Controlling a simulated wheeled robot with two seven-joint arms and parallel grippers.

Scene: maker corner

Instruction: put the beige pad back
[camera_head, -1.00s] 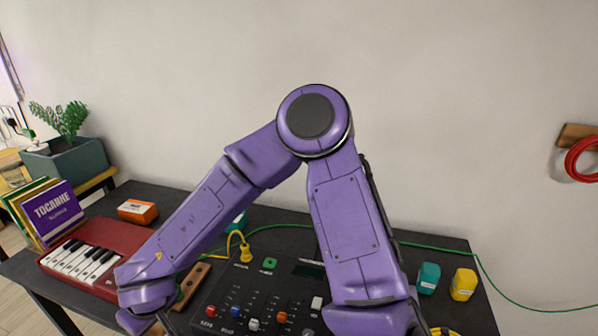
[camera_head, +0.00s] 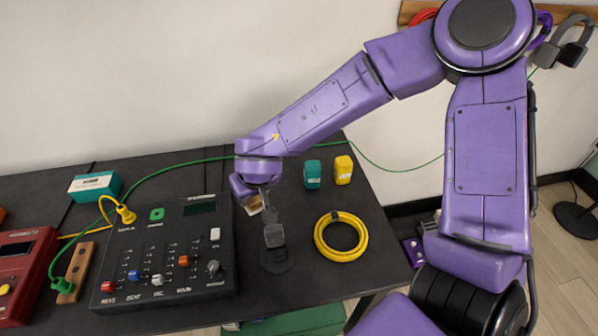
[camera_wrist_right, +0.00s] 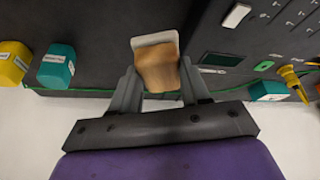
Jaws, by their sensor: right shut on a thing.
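The beige pad (camera_wrist_right: 156,68), a tan block with a whitish end, sits between the two grey fingers of my right gripper (camera_wrist_right: 158,76) in the right wrist view. The gripper is shut on it. In the head view my right gripper (camera_head: 264,202) is over the dark table, right of the black mixer. My left gripper is not in view.
The black mixer (camera_head: 170,255) stands left of the gripper. A dark round disc (camera_head: 276,259) lies below it, a yellow cable coil (camera_head: 328,250) to the right. Teal (camera_head: 312,174) and yellow (camera_head: 343,170) blocks stand behind. A green cable crosses the table's back.

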